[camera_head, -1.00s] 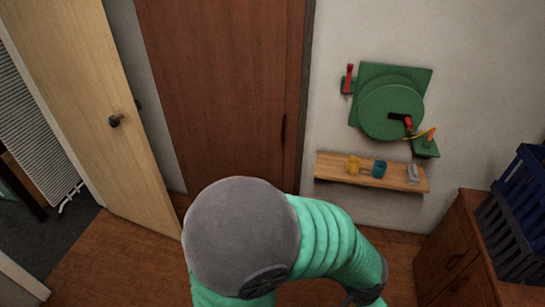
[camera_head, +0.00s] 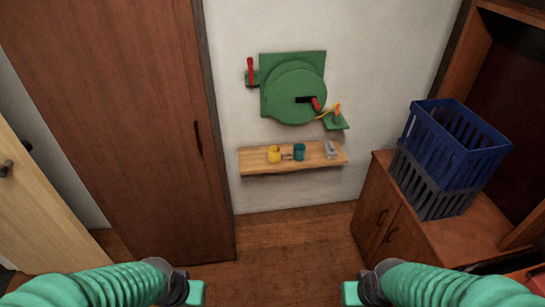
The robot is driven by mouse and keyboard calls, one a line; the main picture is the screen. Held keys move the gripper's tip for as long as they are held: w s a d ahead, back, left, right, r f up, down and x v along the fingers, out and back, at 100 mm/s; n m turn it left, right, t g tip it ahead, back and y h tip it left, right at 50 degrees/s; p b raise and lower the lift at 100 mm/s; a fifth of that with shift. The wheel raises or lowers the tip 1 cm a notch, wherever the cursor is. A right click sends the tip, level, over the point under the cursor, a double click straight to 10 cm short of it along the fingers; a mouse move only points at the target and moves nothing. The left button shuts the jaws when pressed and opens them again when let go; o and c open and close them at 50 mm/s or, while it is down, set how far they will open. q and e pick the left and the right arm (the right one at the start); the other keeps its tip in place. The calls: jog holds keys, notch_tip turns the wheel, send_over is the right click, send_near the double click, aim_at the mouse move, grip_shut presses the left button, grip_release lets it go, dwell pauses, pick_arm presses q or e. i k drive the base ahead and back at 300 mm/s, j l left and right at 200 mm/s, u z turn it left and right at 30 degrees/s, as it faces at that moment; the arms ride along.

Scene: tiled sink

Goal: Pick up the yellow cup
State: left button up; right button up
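The yellow cup (camera_head: 274,154) stands on a wooden wall shelf (camera_head: 256,167), towards its left end. A teal cup (camera_head: 299,152) stands just right of it, with small brownish parts between them. My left gripper (camera_head: 194,292) and my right gripper (camera_head: 352,292) show only partly at the bottom edge, well apart from each other. Both are on the near side of the floor, far from the shelf and touching nothing that I can see. Their fingers are too cut off to tell open from shut.
A grey object (camera_head: 331,149) sits at the shelf's right end. A green round wall fixture (camera_head: 292,85) with red levers hangs above. A wooden cabinet (camera_head: 385,215) with blue and dark crates (camera_head: 457,140) stands right. The floor (camera_head: 290,235) below the shelf is clear.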

aim_at(274, 151)
jog(key=i+u, duration=0.15)
jog(key=u, duration=0.3)
jog(key=i+l+u, duration=0.15)
jog(key=u, duration=0.25)
jog(key=i+l+u, duration=0.1)
jog(key=i+l, duration=0.2)
jog(key=i+l+u, duration=0.1)
jog(key=i+l, duration=0.15)
jog(key=i+l+u, duration=0.1)
jog(key=i+l, duration=0.15)
jog(key=l, duration=0.25)
jog(key=i+l+u, duration=0.1)
jog(key=i+l, duration=0.15)
jog(key=i+l+u, duration=0.1)
jog(key=i+l, duration=0.15)
jog(key=l, duration=0.3)
